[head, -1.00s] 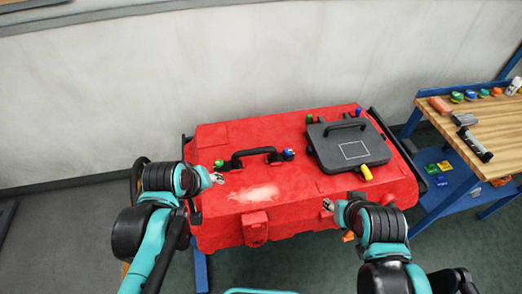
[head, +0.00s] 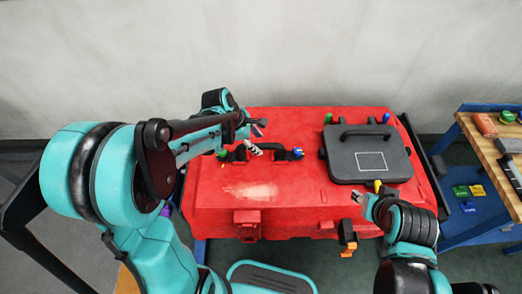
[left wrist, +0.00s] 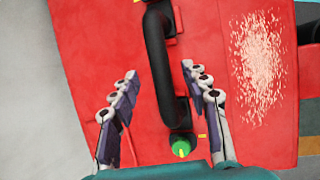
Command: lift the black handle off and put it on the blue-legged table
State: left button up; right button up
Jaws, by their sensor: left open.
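A black handle (head: 282,154) stands on top of a red tank (head: 310,200), with a green knob (head: 222,155) at its left end and a blue knob (head: 298,153) at its right end. My left gripper (head: 260,137) is open above the handle and hides part of it in the head view. In the left wrist view the handle (left wrist: 158,50) runs between the spread fingers; I see no contact. My right gripper (head: 357,196) is over the tank's front right part, too small to judge. The blue-legged table (head: 480,150) with a wooden top is at the right edge.
A dark grey lid (head: 392,165) with its own black handle sits on the tank's right side. A red block (head: 484,123) and other items lie on the table. A pale wall closes the back.

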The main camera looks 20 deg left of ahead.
aim_at(261, 144)
pick_arm(q)
jog(key=b+x, duration=0.1)
jog(key=x, duration=0.3)
jog(key=shift+d+f+b, duration=0.1)
jog(key=shift+f+b, duration=0.1)
jog(key=shift+b, duration=0.2)
jog(key=shift+r, duration=0.15)
jog(key=shift+c, duration=0.3)
grip_shut()
jog(key=shift+r, duration=0.1)
